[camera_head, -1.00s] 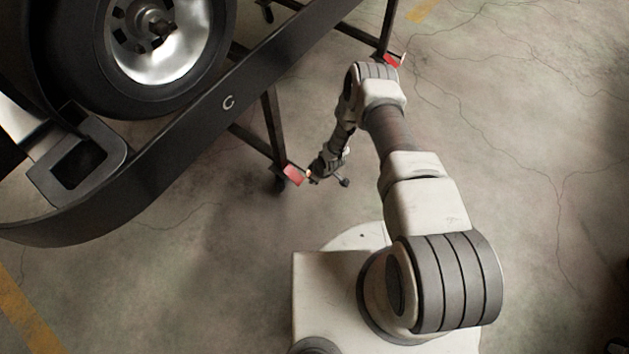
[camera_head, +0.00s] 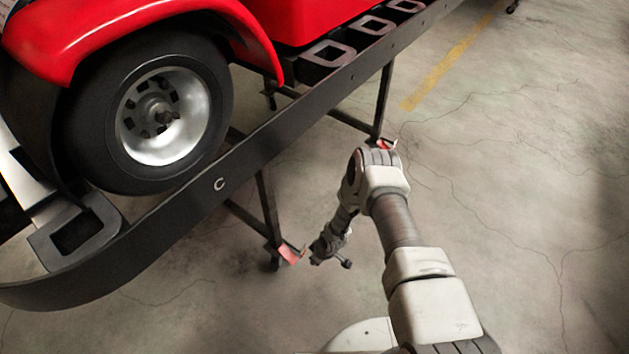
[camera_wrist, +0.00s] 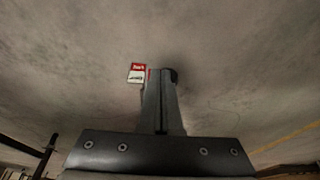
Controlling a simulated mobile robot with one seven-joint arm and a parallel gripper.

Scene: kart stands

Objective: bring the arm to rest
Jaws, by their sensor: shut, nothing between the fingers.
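My gripper (camera_head: 318,260) hangs low at the end of my folded arm, over the concrete floor and close to the right of a stand leg. In the wrist view my gripper's fingers (camera_wrist: 160,100) are closed together, with nothing held between them. A red and white tag (camera_wrist: 137,73) shows just beyond the fingers, to their left; I cannot tell how far off it is.
A red kart (camera_head: 145,35) with a black tyre (camera_head: 85,125) sits on a dark stand (camera_head: 270,135). The stand's feet carry red tags (camera_head: 291,254). Bare floor (camera_head: 520,180) lies to the right, with a yellow line (camera_head: 450,62) farther back.

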